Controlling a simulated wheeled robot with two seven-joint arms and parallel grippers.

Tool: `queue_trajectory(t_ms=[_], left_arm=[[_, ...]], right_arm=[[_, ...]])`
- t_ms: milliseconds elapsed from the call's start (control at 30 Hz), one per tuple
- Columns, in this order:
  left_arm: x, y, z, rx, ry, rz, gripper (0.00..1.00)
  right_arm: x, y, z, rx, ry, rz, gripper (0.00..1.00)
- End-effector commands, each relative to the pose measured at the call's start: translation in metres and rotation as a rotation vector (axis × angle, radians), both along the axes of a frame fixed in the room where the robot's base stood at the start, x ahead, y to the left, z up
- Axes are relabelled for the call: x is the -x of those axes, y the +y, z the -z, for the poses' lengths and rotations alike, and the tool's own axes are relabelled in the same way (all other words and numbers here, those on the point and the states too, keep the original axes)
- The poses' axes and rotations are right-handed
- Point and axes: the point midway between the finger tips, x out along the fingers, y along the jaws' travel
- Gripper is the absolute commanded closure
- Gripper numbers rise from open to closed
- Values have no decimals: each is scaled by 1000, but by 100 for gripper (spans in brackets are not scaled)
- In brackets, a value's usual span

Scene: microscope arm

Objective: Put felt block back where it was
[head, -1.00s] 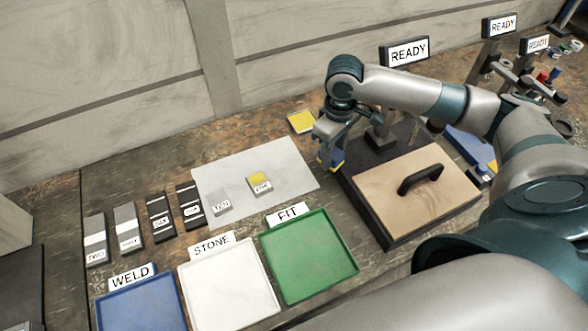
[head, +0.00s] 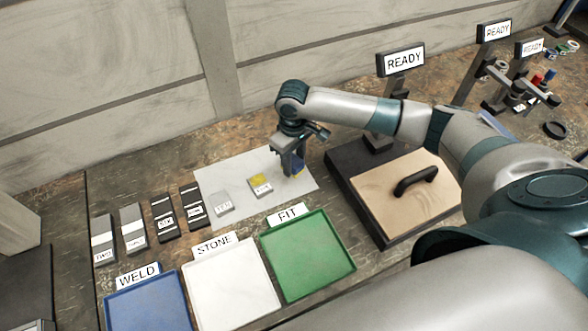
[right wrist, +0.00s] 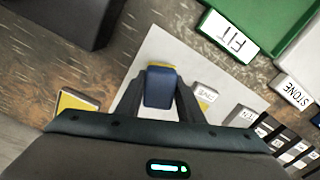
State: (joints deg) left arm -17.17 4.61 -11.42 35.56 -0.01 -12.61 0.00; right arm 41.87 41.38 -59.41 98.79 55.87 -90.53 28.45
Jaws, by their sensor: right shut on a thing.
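My right gripper (head: 291,172) is shut on a blue block with a yellow edge, which I take as the felt block (right wrist: 160,88). In the head view only a little of the block (head: 299,168) shows between and beside the fingers. The gripper is over the right part of the pale sheet (head: 240,165); I cannot tell whether the block touches it. Two labelled blocks lie on the sheet left of the gripper: one yellow and grey (head: 260,185), one pale grey (head: 222,204). A yellow square (right wrist: 75,102) shows on the bench in the wrist view. My left gripper is out of view.
Blue WELD (head: 148,310), white STONE (head: 232,282) and green FIT (head: 308,256) trays line the front. Several labelled blocks (head: 163,220) stand left of the sheet. A dark base with a handled wooden lid (head: 385,190) and READY sign (head: 404,61) is on the right.

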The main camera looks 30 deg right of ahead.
Motion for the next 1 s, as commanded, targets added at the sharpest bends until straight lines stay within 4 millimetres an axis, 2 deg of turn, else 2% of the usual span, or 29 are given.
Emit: queue_trajectory(t_ms=[133, 433, 867, 900, 933, 1000], left_arm=[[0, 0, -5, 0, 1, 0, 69], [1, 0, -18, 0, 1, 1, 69], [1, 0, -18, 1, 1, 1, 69], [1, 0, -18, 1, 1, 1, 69], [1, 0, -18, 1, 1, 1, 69], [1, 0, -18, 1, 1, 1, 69]], right_arm=[[0, 0, 6, 0, 2, 1, 87], [1, 0, 37, 0, 1, 0, 87], [1, 0, 43, 0, 1, 0, 87], [1, 0, 43, 0, 0, 0, 56], [1, 0, 43, 0, 0, 0, 49], [1, 0, 43, 0, 0, 0, 47]])
